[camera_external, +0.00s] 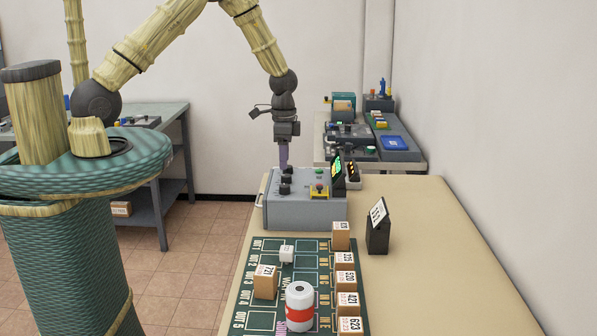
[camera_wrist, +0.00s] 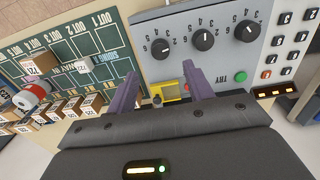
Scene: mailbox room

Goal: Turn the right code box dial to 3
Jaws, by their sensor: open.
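The grey code box (camera_external: 300,212) stands on the tan table. In the wrist view it has three black dials with numbers around them; its lettering looks upside down there. The dial nearest the green mat, at the left in the wrist view (camera_wrist: 160,48), appears to be the box's right dial. Its setting is too small to read surely. The middle dial (camera_wrist: 204,40) and the far dial (camera_wrist: 247,30) sit in line with it. My gripper (camera_external: 283,165) is open and empty above the box, pointing down.
A green mat (camera_external: 262,319) with boxes and a white-red roll (camera_external: 299,306) lies in front of the box. A black sign (camera_external: 378,227) stands to the right. A yellow part (camera_wrist: 172,92), green button (camera_wrist: 240,76) and keypad (camera_wrist: 277,40) are close to the dials.

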